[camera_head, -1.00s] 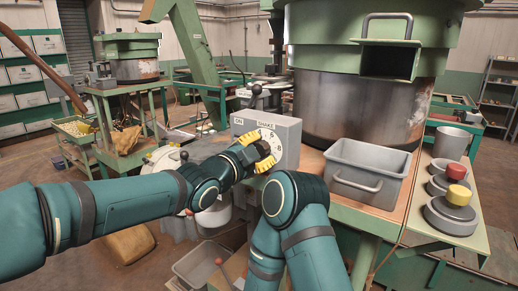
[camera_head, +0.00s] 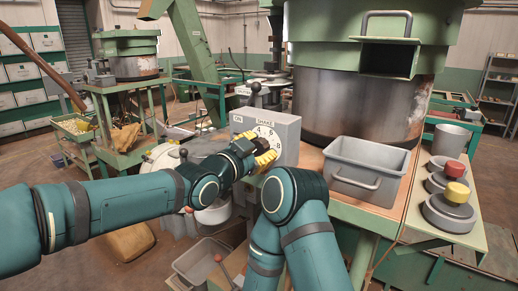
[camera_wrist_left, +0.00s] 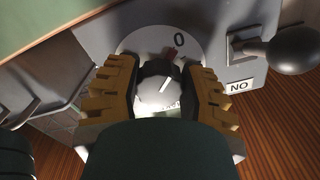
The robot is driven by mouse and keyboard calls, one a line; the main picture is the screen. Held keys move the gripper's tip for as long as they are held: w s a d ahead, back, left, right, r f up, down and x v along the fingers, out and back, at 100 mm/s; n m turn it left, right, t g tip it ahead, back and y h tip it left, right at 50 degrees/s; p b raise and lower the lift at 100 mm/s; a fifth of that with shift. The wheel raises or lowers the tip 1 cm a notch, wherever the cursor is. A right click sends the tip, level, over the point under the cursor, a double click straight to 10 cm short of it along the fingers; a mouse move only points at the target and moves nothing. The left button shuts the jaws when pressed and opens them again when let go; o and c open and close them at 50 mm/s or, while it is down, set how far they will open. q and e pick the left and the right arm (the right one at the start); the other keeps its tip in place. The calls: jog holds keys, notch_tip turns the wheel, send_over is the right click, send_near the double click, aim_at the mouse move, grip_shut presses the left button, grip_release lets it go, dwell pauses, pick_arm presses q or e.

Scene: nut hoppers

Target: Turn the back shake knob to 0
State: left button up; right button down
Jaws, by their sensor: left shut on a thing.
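A grey control box (camera_head: 286,133) labelled ON and SHAKE carries a white numbered dial (camera_head: 268,131). My left gripper (camera_head: 262,153) is at the dial and covers its lower part and the knob. In the left wrist view the dark round knob (camera_wrist_left: 158,88) sits between the two yellow fingers, and the gripper is shut on it. A pale line on the knob points up and right. A red mark (camera_wrist_left: 171,53) lies just above the knob, close to the 0 on the dial (camera_wrist_left: 190,52). My right arm is folded at the front centre; its gripper is not seen.
A ball-ended lever (camera_wrist_left: 292,53) stands beside the dial, by the ON label. A grey bin (camera_head: 366,165) stands right of the box, before the large hopper (camera_head: 355,105). Red and yellow knobbed weights (camera_head: 452,207) and a metal cup (camera_head: 452,141) stand farther right.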

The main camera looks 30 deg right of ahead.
pick_arm(q)
jog(key=shift+r, duration=0.1)
jog(key=o, duration=1.2)
jog(key=v, duration=1.2)
